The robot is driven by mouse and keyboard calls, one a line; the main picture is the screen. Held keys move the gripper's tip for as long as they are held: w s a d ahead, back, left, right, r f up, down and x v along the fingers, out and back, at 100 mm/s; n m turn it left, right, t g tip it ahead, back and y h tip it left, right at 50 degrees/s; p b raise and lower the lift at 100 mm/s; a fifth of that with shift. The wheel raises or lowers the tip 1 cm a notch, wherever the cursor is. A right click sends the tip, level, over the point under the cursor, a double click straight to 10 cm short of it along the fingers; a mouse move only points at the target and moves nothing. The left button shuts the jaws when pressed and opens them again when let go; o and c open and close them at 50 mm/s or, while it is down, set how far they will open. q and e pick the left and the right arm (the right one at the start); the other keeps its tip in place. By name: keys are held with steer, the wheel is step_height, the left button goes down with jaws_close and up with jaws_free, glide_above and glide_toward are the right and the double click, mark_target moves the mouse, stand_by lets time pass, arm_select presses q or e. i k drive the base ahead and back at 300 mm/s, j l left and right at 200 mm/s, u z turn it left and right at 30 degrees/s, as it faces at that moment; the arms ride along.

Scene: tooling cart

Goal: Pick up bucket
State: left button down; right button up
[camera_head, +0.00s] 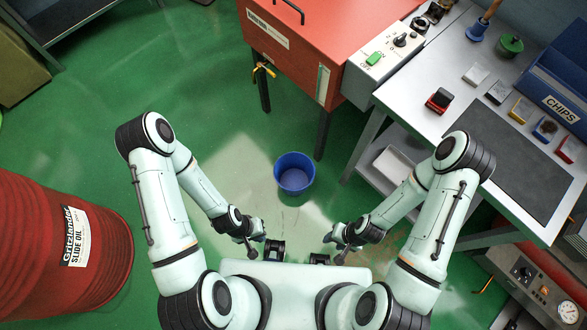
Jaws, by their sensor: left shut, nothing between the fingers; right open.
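A blue bucket (294,174) stands upright on the green floor in the middle of the head view, with its open top facing me. It looks empty inside. My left gripper (254,251) is shut and empty, below and left of the bucket and apart from it. My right gripper (334,251) is open and empty, below and right of the bucket and also apart from it. Nothing covers the bucket.
A red cabinet (310,40) on legs stands behind the bucket. A grey workbench (440,130) with small items and a blue CHIPS bin (555,90) is at the right. A red oil drum (60,250) stands at the left. The green floor around the bucket is clear.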

mark_target(294, 172)
steer(key=k, duration=0.95)
steer(key=u, duration=1.9)
steer(key=i+l, duration=0.1)
steer(key=l, duration=0.95)
steer(key=i+l+u, duration=0.1)
steer(key=l, duration=0.95)
